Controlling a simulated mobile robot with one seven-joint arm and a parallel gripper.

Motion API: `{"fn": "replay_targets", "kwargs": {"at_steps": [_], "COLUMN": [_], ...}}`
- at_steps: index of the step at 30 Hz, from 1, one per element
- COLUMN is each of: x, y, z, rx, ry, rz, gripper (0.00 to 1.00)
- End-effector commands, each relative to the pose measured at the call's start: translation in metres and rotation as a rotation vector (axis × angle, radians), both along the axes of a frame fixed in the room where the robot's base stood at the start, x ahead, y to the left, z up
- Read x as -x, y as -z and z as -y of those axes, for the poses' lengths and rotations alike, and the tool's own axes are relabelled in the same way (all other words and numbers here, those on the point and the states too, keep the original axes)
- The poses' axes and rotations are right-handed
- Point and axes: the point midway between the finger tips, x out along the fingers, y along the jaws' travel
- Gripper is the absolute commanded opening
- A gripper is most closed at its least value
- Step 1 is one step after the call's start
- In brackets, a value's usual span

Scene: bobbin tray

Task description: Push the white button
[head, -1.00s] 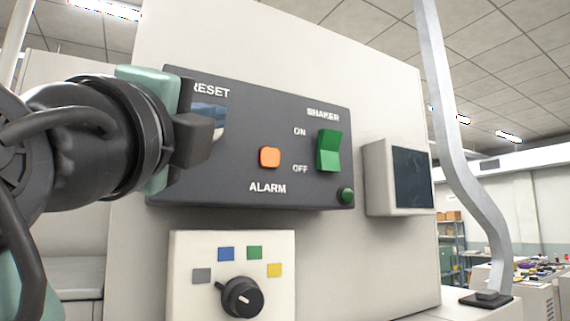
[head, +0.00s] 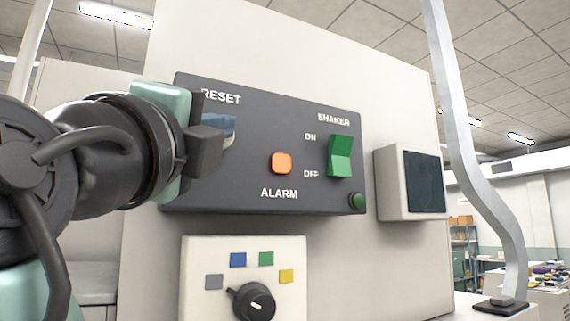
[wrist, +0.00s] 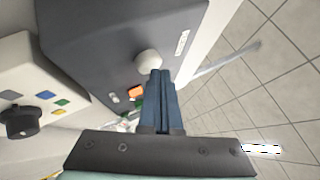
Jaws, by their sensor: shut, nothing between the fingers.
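The white round button (wrist: 148,61) sits on the dark control panel, near white lettering, in the wrist view. In the head view my gripper hides most of it, below the RESET label (head: 221,96). My gripper (wrist: 160,74) is shut and empty, its blue fingers together and pointing at the panel. In the wrist view the fingertips overlap the button's lower right edge; I cannot tell whether they touch it. In the head view the blue fingers (head: 222,126) show just past the dark gripper body.
The dark panel (head: 240,185) also carries an orange ALARM button (head: 281,163), a green SHAKER rocker switch (head: 340,156) and a small green knob or lamp (head: 357,200). A black dial (head: 254,302) is below. A grey box with a dark screen (head: 424,182) is to the right.

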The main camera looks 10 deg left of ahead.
Motion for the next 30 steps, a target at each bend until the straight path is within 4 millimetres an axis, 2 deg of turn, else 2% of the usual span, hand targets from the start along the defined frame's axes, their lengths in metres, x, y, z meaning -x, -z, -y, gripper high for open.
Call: {"fn": "replay_targets", "kwargs": {"at_steps": [21,30], "x": [-0.005,0.005], "y": [0.001,0.002], "z": [-0.003,0.002], "rx": [0.001,0.000], "ry": [-0.001,-0.002], "rz": [-0.002,0.000], "gripper": [0.00,0.00]}}
